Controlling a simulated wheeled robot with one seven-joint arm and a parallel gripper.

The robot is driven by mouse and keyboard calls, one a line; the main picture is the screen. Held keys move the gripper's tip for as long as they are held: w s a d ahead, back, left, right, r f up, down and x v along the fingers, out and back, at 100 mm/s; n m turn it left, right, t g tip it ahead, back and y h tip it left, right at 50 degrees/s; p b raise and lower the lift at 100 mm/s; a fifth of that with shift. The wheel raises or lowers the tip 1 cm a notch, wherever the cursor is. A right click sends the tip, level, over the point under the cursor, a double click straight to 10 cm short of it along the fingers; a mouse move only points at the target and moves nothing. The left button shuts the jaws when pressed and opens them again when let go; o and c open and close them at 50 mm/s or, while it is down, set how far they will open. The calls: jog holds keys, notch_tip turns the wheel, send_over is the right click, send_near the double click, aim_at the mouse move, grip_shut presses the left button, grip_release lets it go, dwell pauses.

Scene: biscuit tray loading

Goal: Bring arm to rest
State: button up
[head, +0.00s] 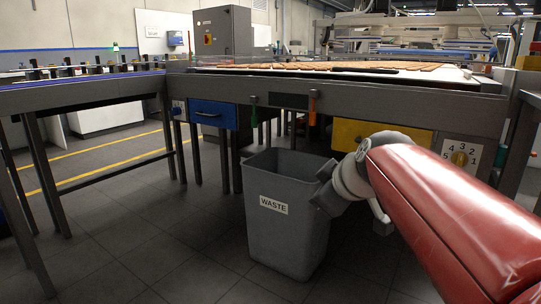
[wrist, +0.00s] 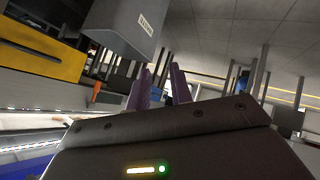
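My arm (head: 450,205) reaches in from the right of the head view, in front of the work table. Its red link ends in a grey wrist beside the upper right of the waste bin. My gripper (wrist: 160,82) shows in the wrist view as two dark purple fingers with a gap between them. It is open, and nothing is seen between the fingers. In the head view its fingers are hard to make out.
A grey bin marked WASTE (head: 275,240) stands on the floor, close to my wrist. A long table (head: 400,92) with flat brown biscuits on top runs behind it. Another bench (head: 85,95) stands at left. The tiled floor at front left is clear.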

jog(key=s+d+f+m+g+h, duration=0.1)
jog(key=s+d+f+m+g, duration=0.1)
jog(key=s+f+m, duration=0.5)
jog(key=s+d+f+m+g+h, duration=0.25)
jog(key=s+f, duration=0.65)
jog(key=s, duration=0.5)
notch_tip(320, 180, up, 13)
jog(key=p, duration=1.3)
jog(key=shift+d+m+y+p, duration=0.15)
jog(key=shift+m+y+p, duration=0.2)
jog(key=shift+m, duration=0.1)
jog(key=shift+s+t, duration=0.1)
jog(key=shift+t, duration=0.15)
